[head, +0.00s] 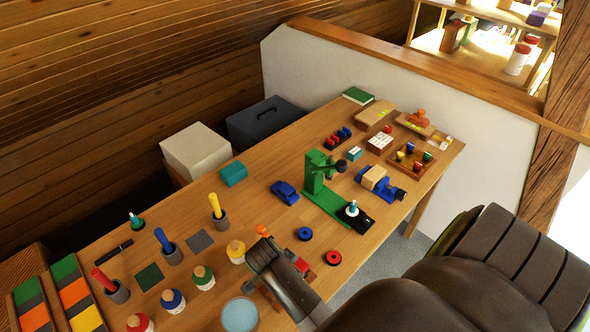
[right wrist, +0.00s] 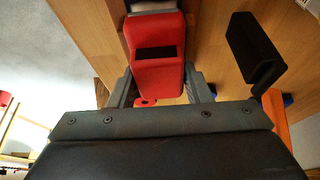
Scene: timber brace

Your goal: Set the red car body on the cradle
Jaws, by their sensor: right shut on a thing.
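The red car body (right wrist: 157,65) lies between the two fingers of my right gripper (right wrist: 160,88) in the right wrist view, with a dark rectangular opening on its top and a pale grey part at its far end. My right gripper (head: 278,268) is shut on it, over the front of the workbench in the head view. There my gripper and arm hide most of the body; a small red patch (head: 302,267) shows beside the gripper. I cannot pick out the cradle clearly; my arm may cover it. My left gripper is not in view.
The wooden workbench (head: 250,200) holds a green press (head: 316,175), a blue car (head: 285,192), a red ring (head: 333,258) and a blue ring (head: 304,233) near my right gripper. Several jars and cups with coloured handles stand left. A black piece (right wrist: 250,55) is beside the body.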

